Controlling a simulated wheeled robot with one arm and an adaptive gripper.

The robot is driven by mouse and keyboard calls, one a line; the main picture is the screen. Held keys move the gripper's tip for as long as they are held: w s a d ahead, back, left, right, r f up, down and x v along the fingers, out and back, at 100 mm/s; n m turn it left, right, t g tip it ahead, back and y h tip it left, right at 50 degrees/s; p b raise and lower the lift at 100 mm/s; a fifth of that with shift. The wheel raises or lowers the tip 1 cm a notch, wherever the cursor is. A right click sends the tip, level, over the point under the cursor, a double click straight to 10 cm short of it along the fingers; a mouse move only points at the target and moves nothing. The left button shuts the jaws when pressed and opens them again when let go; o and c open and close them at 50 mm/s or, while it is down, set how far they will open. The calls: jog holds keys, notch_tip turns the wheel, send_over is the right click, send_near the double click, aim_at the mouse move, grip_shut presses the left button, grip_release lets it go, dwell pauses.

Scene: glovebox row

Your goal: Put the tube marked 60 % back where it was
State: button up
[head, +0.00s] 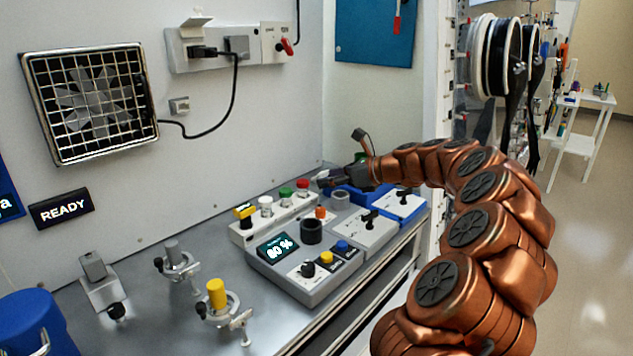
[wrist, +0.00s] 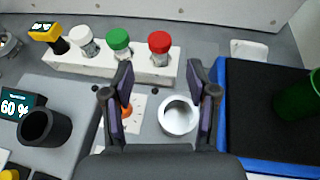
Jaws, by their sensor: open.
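The marking "60 %" shows on the screen (wrist: 15,105) of a grey console in the wrist view; the screen also shows in the head view (head: 278,247). I cannot read this marking on any tube. A white rack (wrist: 100,69) holds tubes with a white cap (wrist: 86,40), a green cap (wrist: 118,39) and a red cap (wrist: 159,42). A yellow-topped piece (wrist: 44,32) with a small dark face stands at its left end. My gripper (wrist: 163,80) is open and empty, its fingers over the area between the rack and a silver cup (wrist: 178,117).
A black cup (wrist: 45,127) stands on the console at left. An orange knob (wrist: 124,108) is partly behind my left finger. At right are a blue-edged tray (wrist: 219,78) with a black bed and a green cylinder (wrist: 300,97). Clamp stands (head: 217,300) occupy the near bench.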

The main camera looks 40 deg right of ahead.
jog(key=shift+v, duration=1.3)
jog(key=s+a+r+n+g+y+p, duration=0.15)
jog(key=a+n, duration=0.25)
jog(key=a, duration=0.6)
jog(key=a+r+n+g+y+p, duration=0.1)
jog(key=a+n+g+p, duration=0.15)
jog(key=a+n, duration=0.45)
jog(key=s+a+n+g+p, duration=0.1)
jog(key=s+a+n+g, duration=0.1)
jog(key=s+a, duration=0.3)
jog(key=s+a+f+n+g+h+p, duration=0.1)
jog(key=s+a+n+g, duration=0.1)
jog(key=s+a+n, duration=0.2)
jog(key=s+a+f+n+g+h+p, duration=0.1)
jog(key=s+a+n+g, duration=0.1)
jog(key=s+a, duration=0.4)
jog(key=shift+a+n, duration=0.6)
jog(key=shift+a, duration=1.3)
jog(key=s+d+f+n+g+h+p, duration=0.1)
jog(key=s+n, duration=0.4)
jog(key=s, duration=0.5)
jog(key=s+d+f+n+g+h+p, duration=0.2)
jog(key=s+n+h, duration=0.3)
jog(key=s, duration=0.6)
jog(key=shift+f+n+g+p, duration=0.4)
jog(key=shift+n+g+p, duration=0.1)
jog(key=shift+g+p, duration=0.15)
